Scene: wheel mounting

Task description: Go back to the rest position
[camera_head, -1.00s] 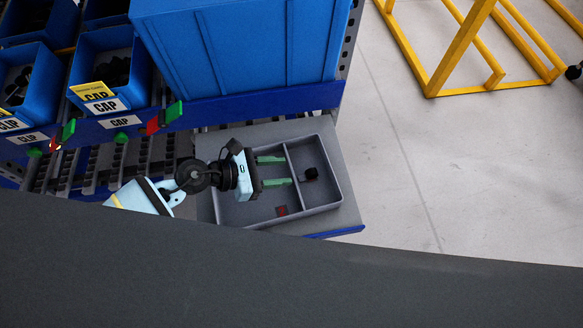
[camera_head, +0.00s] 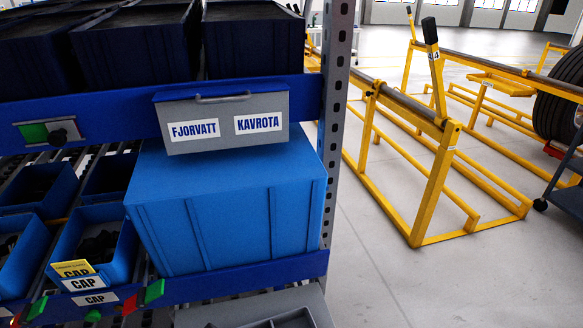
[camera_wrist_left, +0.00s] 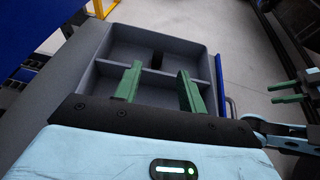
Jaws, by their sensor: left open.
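My left gripper (camera_wrist_left: 158,90) shows in the left wrist view, with two green fingers apart and nothing between them. It is over a grey divided tray (camera_wrist_left: 93,72). In the head view only the tray's far edge (camera_head: 262,322) shows at the bottom, and neither gripper is in that view.
A rack holds a large blue box (camera_head: 230,215), a grey drawer labelled FJORVATT and KAVROTA (camera_head: 220,140), and blue bins with CAP labels (camera_head: 95,235). A yellow frame (camera_head: 425,190) and a tyre (camera_head: 560,95) stand at right. The floor between rack and frame is clear.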

